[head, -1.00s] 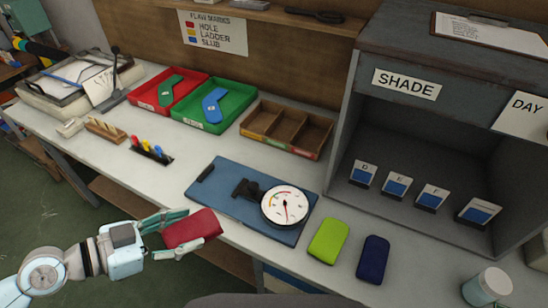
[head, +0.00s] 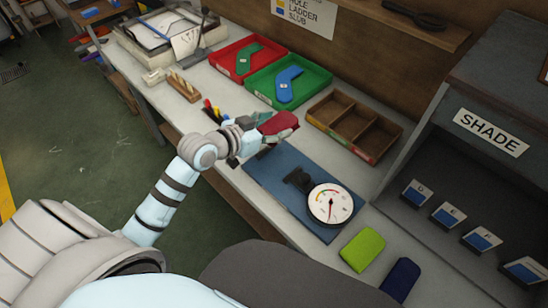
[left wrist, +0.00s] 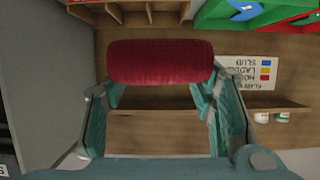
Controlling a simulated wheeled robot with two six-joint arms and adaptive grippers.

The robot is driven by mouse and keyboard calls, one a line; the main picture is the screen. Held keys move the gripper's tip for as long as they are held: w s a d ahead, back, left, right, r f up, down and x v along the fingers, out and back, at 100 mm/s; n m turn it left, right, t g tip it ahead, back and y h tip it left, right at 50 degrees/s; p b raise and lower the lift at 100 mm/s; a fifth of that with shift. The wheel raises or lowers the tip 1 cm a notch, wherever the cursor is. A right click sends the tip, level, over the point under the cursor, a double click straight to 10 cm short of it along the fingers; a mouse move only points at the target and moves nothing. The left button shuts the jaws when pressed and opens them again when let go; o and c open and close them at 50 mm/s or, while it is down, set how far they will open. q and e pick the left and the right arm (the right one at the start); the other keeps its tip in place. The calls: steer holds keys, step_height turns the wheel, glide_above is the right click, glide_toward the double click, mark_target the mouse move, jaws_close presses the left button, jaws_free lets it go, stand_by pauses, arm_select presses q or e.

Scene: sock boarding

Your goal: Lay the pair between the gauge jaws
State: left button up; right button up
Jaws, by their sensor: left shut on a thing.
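The dark red folded pair (head: 278,123) is in my left gripper (head: 262,130), held above the far left end of the blue gauge board. In the left wrist view the red pair (left wrist: 160,62) lies across between the two teal fingers (left wrist: 160,105). The gauge board (head: 277,186) lies on the bench with a round white dial (head: 331,203) at its right. Dark gauge jaws (head: 297,180) stand left of the dial. The left end of the board is partly hidden by my gripper and the pair. My right gripper is not in view.
A green pair (head: 362,249) and a navy pair (head: 401,279) lie right of the board. A red tray (head: 229,66) and a green tray (head: 262,90) hold sock shapes behind. A wooden divided box (head: 345,133) and the shade cabinet (head: 461,165) stand nearby.

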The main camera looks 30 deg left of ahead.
mark_target(273, 165)
arm_select(q)
step_height(273, 165, down, 12)
steer(key=b, duration=0.3)
steer(key=shift+f, duration=0.15)
steer(key=shift+a, duration=0.1)
steer(key=shift+f+b, duration=0.55)
steer(key=shift+b, duration=0.25)
steer(key=o, duration=1.3)
steer(key=shift+r, duration=0.1)
steer(key=shift+c, duration=0.2)
steer(key=shift+s, duration=0.1)
